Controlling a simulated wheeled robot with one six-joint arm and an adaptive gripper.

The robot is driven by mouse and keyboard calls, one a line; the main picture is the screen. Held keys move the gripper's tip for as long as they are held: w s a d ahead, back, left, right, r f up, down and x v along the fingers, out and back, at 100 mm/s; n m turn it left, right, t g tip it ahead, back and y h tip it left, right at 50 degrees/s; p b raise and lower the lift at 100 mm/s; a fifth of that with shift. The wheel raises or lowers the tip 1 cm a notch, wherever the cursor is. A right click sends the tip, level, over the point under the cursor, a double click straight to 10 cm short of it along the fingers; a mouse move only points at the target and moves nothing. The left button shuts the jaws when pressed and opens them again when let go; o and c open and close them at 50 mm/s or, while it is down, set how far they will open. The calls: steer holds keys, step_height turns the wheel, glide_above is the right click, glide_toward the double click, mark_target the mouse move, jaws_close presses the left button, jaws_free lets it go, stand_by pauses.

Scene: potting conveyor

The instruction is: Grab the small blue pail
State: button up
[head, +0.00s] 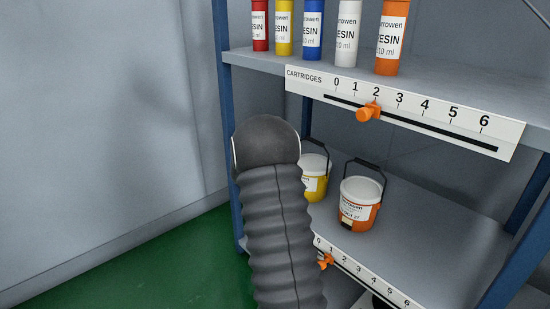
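No blue pail shows in the head view. A yellow pail (317,187) with a white lid stands on the lower shelf, partly covered by my arm. An orange pail (361,210) with a white lid, a dark raised handle and a white label stands to its right and nearer. My arm, in a grey ribbed sleeve with a dark rounded cap, rises in front of the left part of the lower shelf and hides what is behind it. My gripper is out of view, so I cannot see whether it is open or shut.
The upper shelf (255,57) holds red, yellow, blue, white and orange cartridges. Its scale strip (408,106) carries an orange slider (369,112). The lower shelf (430,235) is bare right of the orange pail. A blue post (228,130) stands left; green floor (185,265) lies beyond.

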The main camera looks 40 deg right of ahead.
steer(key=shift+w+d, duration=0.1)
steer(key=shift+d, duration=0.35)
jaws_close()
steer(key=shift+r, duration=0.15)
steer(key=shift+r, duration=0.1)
